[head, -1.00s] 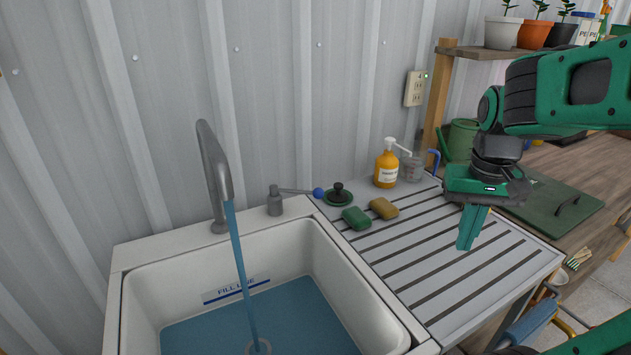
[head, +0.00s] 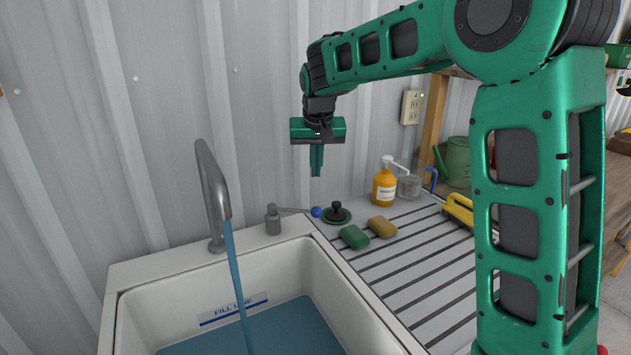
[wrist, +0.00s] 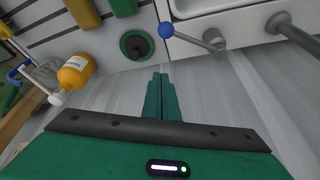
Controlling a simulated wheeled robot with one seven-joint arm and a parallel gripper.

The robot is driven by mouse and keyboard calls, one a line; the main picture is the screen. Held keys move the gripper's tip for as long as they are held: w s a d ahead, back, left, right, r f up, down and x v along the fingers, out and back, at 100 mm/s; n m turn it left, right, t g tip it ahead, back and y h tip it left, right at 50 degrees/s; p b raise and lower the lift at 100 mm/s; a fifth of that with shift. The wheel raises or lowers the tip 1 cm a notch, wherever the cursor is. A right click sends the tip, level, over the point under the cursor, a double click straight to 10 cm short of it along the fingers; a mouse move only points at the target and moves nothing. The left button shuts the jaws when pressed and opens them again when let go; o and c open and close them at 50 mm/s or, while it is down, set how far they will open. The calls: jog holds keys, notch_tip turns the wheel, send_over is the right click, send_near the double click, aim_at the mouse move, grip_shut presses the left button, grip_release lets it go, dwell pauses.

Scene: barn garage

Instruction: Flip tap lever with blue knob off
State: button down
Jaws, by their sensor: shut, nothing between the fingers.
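The tap lever is a thin grey rod with a blue knob (head: 316,212) at its right end, coming from a grey valve post (head: 273,220) on the sink's back rim. The grey spout (head: 213,190) stands to its left and water (head: 238,280) runs from it into the sink. My gripper (head: 316,174) points down above the blue knob, apart from it, with its fingers shut and empty. In the wrist view the blue knob (wrist: 166,30) lies ahead of the shut fingertips (wrist: 160,76), with the lever running right to the post (wrist: 214,40).
A dark green plug (head: 337,213) sits right beside the knob. A green sponge (head: 354,237), a yellow sponge (head: 382,226) and an orange pump bottle (head: 384,187) stand on the drainboard (head: 400,262). The corrugated wall (head: 265,100) is close behind. The sink (head: 300,258) holds water.

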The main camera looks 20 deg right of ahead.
aim_at(296, 211)
notch_tip(296, 211, down, 9)
jog(key=s, duration=0.1)
dwell(0.6)
jog(key=shift+s, duration=0.1)
